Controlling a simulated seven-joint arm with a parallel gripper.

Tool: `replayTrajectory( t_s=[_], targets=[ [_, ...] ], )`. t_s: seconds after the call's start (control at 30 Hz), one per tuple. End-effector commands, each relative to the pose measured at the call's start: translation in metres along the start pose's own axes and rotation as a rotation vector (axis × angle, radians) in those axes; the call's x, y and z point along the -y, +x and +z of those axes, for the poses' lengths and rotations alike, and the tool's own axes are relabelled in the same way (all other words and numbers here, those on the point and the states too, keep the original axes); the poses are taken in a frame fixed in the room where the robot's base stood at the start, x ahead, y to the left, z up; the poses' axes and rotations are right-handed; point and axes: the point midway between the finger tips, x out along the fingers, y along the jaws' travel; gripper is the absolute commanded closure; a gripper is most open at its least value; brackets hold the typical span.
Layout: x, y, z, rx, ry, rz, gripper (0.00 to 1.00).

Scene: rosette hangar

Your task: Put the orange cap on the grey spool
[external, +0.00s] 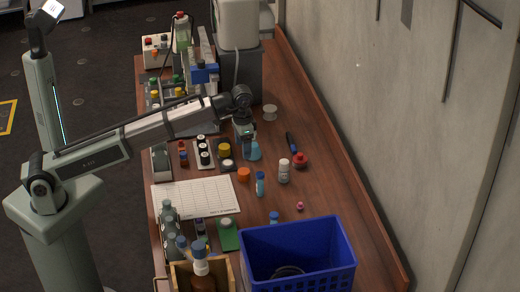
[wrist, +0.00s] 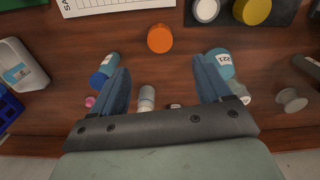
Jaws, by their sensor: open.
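The orange cap (external: 243,174) lies on the brown table between the printed sheet and the blue-capped vial. In the wrist view the orange cap (wrist: 160,38) is ahead of the fingertips, roughly centred between them. The grey spool (external: 269,112) stands on the table near the wall side, beyond my gripper. The spool (wrist: 291,100) also shows at the right of the wrist view, outside the right finger, with nothing on its top. My gripper (external: 246,145) is open and empty above the table (wrist: 162,68), apart from the cap.
A teal jar (wrist: 220,62) is close by the right finger and a blue-capped vial (wrist: 105,72) by the left. A white bottle (external: 284,170), a red object (external: 301,160) and a blue marker (external: 291,142) stand nearby. A blue crate (external: 340,240) occupies the front.

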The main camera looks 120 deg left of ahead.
Motion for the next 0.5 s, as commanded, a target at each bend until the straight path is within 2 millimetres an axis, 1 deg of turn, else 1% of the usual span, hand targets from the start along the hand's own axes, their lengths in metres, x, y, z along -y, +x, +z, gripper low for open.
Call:
replayTrajectory(
  t_s=[0.3, 0.37, 0.5],
  targets=[
    [0.0, 0.0, 0.001, -0.004, -0.003, -0.001, 0.23],
    [-0.001, 0.0, 0.006, -0.025, -0.022, -0.007, 0.23],
    [-0.005, -0.003, 0.025, -0.137, -0.133, -0.029, 0.23]
  ],
)
